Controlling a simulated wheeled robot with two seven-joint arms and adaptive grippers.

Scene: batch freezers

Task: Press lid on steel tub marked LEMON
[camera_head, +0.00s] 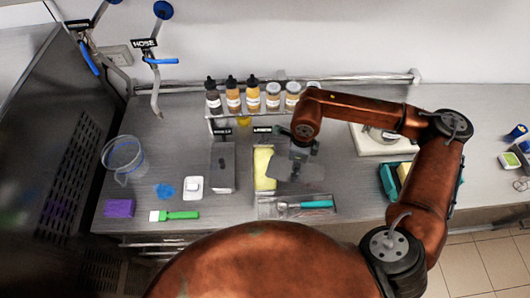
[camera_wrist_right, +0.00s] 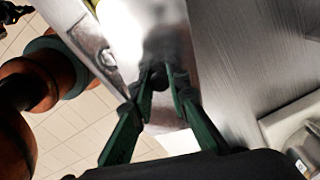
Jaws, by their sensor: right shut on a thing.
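A narrow steel tub with yellow contents (camera_head: 263,170) stands open mid-counter. A small dark label sits behind it, but its letters are too small to read, so I cannot confirm LEMON. My right gripper (camera_head: 298,170) is just right of the yellow contents, shut on the knob of a flat grey metal lid (camera_head: 312,173). The lid appears beside and partly over the tub's right side; its height is hard to judge. In the right wrist view my right gripper (camera_wrist_right: 160,75) grips a dark knob on the shiny lid (camera_wrist_right: 168,40). My left gripper is not in view.
A covered steel tub (camera_head: 222,170) stands to the left. A shallow tray (camera_head: 268,208) with a teal-handled tool (camera_head: 310,204) lies in front. Bottles and jars (camera_head: 252,96) line the back. A white scale-like device (camera_head: 380,140) and teal container (camera_head: 390,182) stand right.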

